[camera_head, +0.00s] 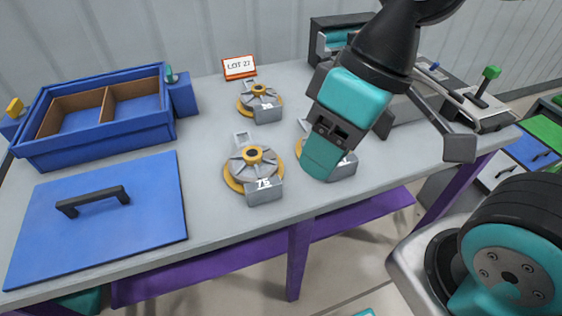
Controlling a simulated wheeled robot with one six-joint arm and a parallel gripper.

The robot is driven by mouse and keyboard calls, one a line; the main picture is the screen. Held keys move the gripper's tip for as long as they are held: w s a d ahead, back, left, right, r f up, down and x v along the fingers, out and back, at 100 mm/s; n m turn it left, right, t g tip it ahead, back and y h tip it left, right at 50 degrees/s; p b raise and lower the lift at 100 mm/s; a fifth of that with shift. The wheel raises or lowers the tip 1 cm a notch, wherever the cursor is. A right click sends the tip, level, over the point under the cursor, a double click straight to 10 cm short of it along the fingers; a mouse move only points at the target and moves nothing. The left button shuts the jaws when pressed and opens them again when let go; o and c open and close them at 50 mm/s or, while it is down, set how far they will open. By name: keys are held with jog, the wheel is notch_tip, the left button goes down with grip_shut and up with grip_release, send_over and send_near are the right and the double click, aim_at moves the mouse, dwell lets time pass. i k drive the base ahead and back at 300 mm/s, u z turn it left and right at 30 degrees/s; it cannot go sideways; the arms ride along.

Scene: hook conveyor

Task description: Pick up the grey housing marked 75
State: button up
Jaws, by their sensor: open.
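The grey housing marked 75 (264,191) sits on the grey table, with a yellow ring around its base, a yellow-rimmed hub on top and a grey lug at the back. My gripper (330,138), teal and dark grey, is open and hangs to the right of this housing, apart from it in the picture. It covers much of a second similar housing (343,168), whose number is mostly hidden. A third similar housing (268,114) stands farther back, its mark too small to read surely.
A blue divided box (95,147) stands at the back left, with a blue lid (140,218) with a black handle before it. A LOT 27 sign (239,67) stands behind the housings. A machine with a green-knobbed lever (490,73) is at the right.

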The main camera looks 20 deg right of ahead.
aim_at(254, 171)
jog(key=z, duration=2.5)
jog(key=k, duration=1.2)
jog(key=u, duration=1.4)
jog(key=i, duration=0.5)
jog(key=z, duration=0.05)
